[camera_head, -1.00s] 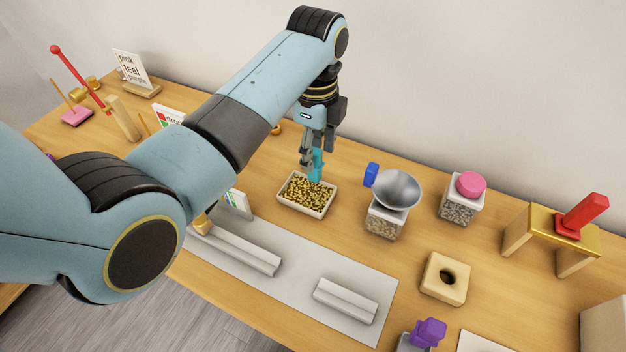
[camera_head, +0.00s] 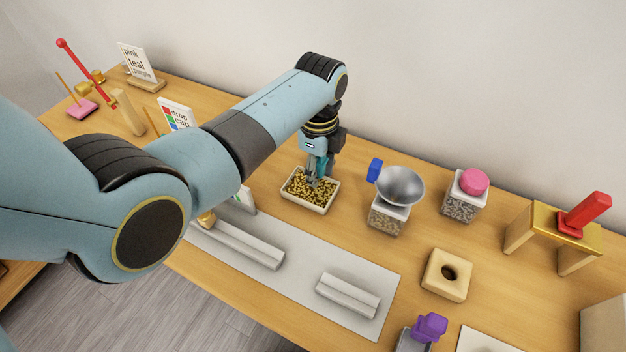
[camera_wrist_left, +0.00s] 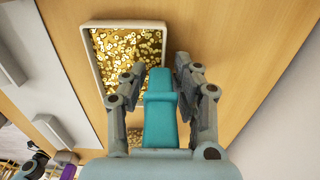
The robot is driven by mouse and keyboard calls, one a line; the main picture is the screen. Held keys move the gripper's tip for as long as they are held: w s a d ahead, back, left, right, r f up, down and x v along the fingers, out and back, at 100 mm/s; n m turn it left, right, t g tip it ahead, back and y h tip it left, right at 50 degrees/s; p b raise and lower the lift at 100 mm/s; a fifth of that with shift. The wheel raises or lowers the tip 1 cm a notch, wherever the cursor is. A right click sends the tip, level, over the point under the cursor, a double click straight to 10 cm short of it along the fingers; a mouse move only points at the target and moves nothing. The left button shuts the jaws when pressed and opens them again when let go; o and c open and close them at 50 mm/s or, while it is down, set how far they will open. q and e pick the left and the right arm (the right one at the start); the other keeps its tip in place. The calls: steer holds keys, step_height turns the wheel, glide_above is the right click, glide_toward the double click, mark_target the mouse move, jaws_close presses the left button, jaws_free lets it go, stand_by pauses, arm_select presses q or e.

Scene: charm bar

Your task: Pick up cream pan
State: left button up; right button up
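The cream pan (camera_head: 302,204) is a small rectangular tray of gold beads on the wooden table, behind the grey mat. It also shows in the left wrist view (camera_wrist_left: 128,23). My left gripper (camera_head: 316,178) is low over the pan, pointing down. The fingertips' exact contact is hidden.
A metal funnel (camera_head: 400,185) on a jar and a pink-topped jar (camera_head: 463,198) stand to the right. A gold stand (camera_head: 555,228) with a red handle is farther right. The grey mat (camera_head: 300,279) with pale bars lies in front; a sign (camera_head: 176,115) stands behind my arm.

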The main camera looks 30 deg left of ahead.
arm_select(q)
jaws_close()
steer(key=shift+r, duration=0.1)
step_height(320, 180, up, 10)
steer(key=shift+f, duration=0.1)
steer(key=shift+c, duration=0.9)
jaws_free()
jaws_close()
